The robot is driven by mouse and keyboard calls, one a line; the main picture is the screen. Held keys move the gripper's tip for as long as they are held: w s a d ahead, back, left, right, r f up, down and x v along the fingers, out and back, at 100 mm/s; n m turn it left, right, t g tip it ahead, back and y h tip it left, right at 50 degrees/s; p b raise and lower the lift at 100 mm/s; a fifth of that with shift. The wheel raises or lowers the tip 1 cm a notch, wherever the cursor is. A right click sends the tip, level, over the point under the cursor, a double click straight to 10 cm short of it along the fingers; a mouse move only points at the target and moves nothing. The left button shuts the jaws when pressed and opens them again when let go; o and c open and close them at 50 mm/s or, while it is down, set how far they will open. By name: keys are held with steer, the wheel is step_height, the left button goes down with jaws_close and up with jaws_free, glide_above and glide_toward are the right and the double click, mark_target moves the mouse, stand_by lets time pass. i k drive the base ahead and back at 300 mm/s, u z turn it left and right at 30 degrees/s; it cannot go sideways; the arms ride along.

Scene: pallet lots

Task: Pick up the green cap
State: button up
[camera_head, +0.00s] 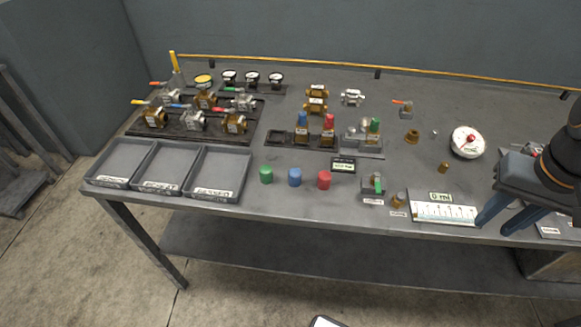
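The green cap (265,176) stands on the workbench (250,204) near its front edge, just right of the grey trays. It is the leftmost of a row with a blue cap (295,178) and a red cap (323,180). My gripper (493,228) is at the right, over the front of the bench by the white gauge strip. Its two dark blue fingers are apart with nothing visible between them. It is far to the right of the green cap and not touching it. The cap is fully in view.
Three grey trays (141,186) stand at the front left. Behind them a dark rack (130,132) holds several valves. Bare bench surrounds the green cap.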

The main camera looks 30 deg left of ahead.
mark_target(266, 177)
steer(key=u, duration=1.6)
